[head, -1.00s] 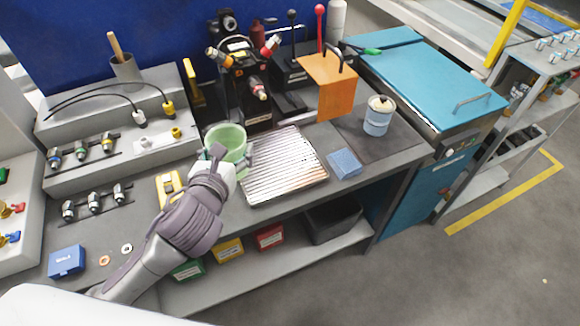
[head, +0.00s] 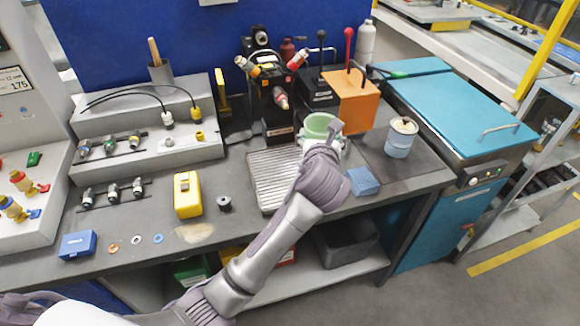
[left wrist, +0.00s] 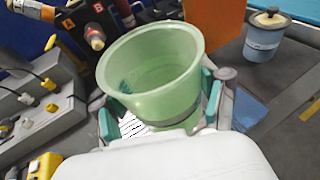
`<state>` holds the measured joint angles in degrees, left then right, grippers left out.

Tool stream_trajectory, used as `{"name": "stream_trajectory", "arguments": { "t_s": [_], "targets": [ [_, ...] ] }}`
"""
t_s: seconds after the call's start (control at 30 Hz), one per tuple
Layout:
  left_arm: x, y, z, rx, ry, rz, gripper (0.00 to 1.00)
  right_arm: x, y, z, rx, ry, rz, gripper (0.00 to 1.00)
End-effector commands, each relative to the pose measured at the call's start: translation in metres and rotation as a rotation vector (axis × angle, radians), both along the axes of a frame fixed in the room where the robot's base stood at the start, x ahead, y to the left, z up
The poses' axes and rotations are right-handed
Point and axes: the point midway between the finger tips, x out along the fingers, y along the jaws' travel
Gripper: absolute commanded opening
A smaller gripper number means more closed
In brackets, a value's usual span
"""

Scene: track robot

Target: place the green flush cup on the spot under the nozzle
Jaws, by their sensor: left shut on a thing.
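The green flush cup (head: 319,124) is upright in my left gripper (head: 322,141), by the back right corner of the ribbed metal tray (head: 268,187). In the left wrist view the cup (left wrist: 150,75) sits between the two fingers of the gripper (left wrist: 160,112), which are shut on its sides; its open mouth shows. The nozzle (head: 281,99) hangs from the black machine, to the left of the cup; it also shows in the left wrist view (left wrist: 95,38). I cannot tell how high the cup is above the surface. My right gripper is not in view.
An orange box (head: 357,100) stands close behind and right of the cup. A blue and white can (head: 401,140) and a blue block (head: 362,182) are to the right. A yellow case (head: 187,196) and a dark ring-shaped part (head: 224,204) lie left of the tray.

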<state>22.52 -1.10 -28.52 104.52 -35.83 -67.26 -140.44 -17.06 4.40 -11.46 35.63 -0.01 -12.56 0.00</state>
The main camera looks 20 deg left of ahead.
Motion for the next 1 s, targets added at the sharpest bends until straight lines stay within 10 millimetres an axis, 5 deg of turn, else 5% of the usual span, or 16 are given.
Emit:
{"name": "stream_trajectory", "arguments": {
  "t_s": [0.17, 0.6, 1.0],
  "targets": [
    [0.013, 0.006, -0.008, 0.003, 0.003, 0.002, 0.38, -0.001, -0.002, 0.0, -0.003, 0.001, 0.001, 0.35],
    [0.056, 0.085, -0.061, 0.002, 0.001, 0.0, 0.38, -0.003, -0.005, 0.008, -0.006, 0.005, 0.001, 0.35],
    [0.061, 0.094, -0.103, -0.003, 0.003, -0.001, 0.38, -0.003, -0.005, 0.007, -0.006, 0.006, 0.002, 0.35]
  ]
}}
